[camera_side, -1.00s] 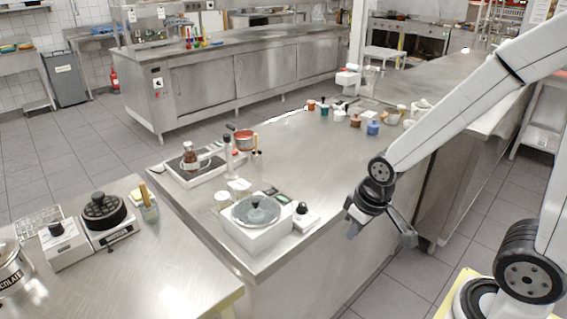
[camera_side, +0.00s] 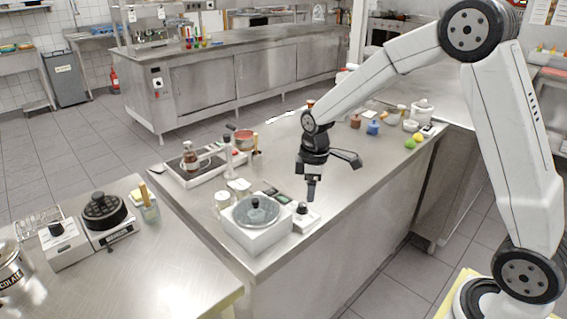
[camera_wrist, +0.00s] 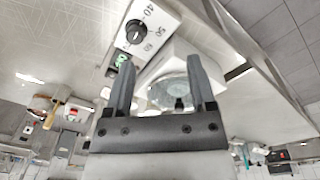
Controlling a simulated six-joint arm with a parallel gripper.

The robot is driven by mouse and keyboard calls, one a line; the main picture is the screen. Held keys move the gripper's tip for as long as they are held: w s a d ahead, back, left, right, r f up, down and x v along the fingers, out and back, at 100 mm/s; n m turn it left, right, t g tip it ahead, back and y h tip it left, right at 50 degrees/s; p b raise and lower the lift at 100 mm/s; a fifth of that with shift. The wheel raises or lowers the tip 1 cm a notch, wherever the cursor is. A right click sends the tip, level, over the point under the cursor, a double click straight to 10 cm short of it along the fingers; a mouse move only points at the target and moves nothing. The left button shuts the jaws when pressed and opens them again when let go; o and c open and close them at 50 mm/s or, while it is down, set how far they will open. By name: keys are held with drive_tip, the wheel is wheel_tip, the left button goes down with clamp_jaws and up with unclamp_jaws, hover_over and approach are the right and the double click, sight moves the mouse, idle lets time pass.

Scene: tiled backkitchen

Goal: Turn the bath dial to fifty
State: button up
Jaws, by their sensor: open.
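The bath dial (camera_side: 302,208) is a small black knob on a white control box (camera_side: 308,221) at the counter's front edge. In the wrist view the dial (camera_wrist: 136,32) is at the upper middle, with printed numbers 40, 50 and 60 beside it. I cannot tell where its pointer stands. The bath (camera_side: 245,232) is a white box with a round grey basin, left of the dial. It partly shows in the wrist view (camera_wrist: 172,60) behind the fingers. My gripper (camera_side: 334,178) is open and empty, above the counter and close to the dial, apart from it. Its fingers (camera_wrist: 161,66) point toward the dial's area.
Coloured pots (camera_side: 373,128) and yellow and green fruit (camera_side: 411,126) stand at the back right. Bare counter (camera_side: 350,205) lies right of the dial.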

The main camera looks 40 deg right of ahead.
sight(302, 204)
drive_tip(key=shift+w+d+f+n+g, duration=0.1)
drive_tip(key=shift+w+d+n, duration=0.3)
drive_tip(key=shift+w, duration=0.3)
drive_tip(key=shift+w+d+f+n+g, duration=0.15)
drive_tip(key=shift+w+d+n, duration=0.1)
drive_tip(key=shift+w+n, duration=0.4)
drive_tip(key=shift+w+d+f+n+g, duration=0.1)
drive_tip(key=shift+w+d+n, duration=0.25)
drive_tip(key=shift+w, duration=0.4)
drive_tip(key=shift+f, duration=0.1)
drive_tip(key=shift+f, duration=3.8)
clamp_jaws()
